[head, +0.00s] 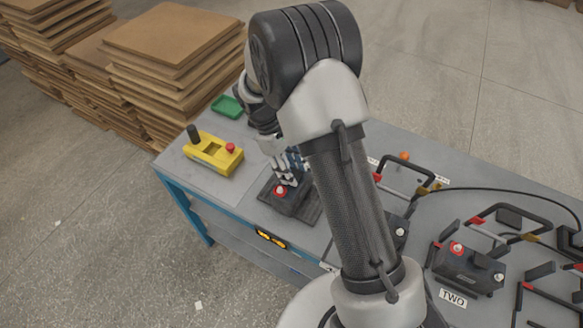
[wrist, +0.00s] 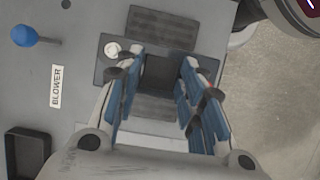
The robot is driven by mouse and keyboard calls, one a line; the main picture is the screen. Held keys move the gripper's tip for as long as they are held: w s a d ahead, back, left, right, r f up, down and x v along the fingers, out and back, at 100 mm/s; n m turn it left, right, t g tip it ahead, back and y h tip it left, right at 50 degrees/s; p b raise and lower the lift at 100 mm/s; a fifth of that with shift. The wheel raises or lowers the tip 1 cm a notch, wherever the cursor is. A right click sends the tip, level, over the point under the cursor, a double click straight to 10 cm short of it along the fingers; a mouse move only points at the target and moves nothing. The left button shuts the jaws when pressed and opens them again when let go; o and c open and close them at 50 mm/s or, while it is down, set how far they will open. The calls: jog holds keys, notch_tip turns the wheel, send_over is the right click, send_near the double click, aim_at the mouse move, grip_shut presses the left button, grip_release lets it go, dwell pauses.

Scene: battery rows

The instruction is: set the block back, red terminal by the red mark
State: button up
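A dark block (head: 289,203) with a red-ringed terminal (head: 280,190) is on a dark ribbed pad (head: 268,188) near the bench's front edge. My gripper (head: 287,172) points down over it. In the wrist view, the blue-padded fingers of my gripper (wrist: 163,62) straddle the raised middle of the block (wrist: 163,75). A silver terminal (wrist: 112,49) shows on its left; a bit of red shows behind the right finger. I cannot tell whether the pads press on it. A black bracket (head: 408,164) with red and yellow ends stands to the right, partly behind my arm.
Another block (head: 468,267) stands at the right by the label TWO (head: 453,298), among brackets and a black cable. A yellow control box (head: 212,152) and a green tray (head: 228,106) are on the left. A blue knob (wrist: 24,36) and BLOWER label (wrist: 56,86) show in the wrist view.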

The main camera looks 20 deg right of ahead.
jog(key=shift+o, duration=1.2)
notch_tip(320, 180, up, 18)
jog(key=a+m+t+p, duration=0.1)
jog(key=a+p, duration=0.1)
jog(key=p, duration=0.2)
jog(key=s+d+r+m+t+y, duration=0.1)
jog(key=s+r+m+t+y, duration=0.15)
jog(key=s+r, duration=0.5)
jog(key=s+r+m+t, duration=0.1)
jog(key=s+m+t, duration=0.1)
jog(key=s, duration=0.5)
jog(key=s+d+r+m+t, duration=0.1)
jog(key=s+r+m+t, duration=0.1)
jog(key=s, duration=0.6)
jog(key=shift+s+m+y, duration=0.3)
jog(key=shift+m+y, duration=0.05)
jog(key=shift+m, duration=0.4)
jog(key=shift+f, duration=0.1)
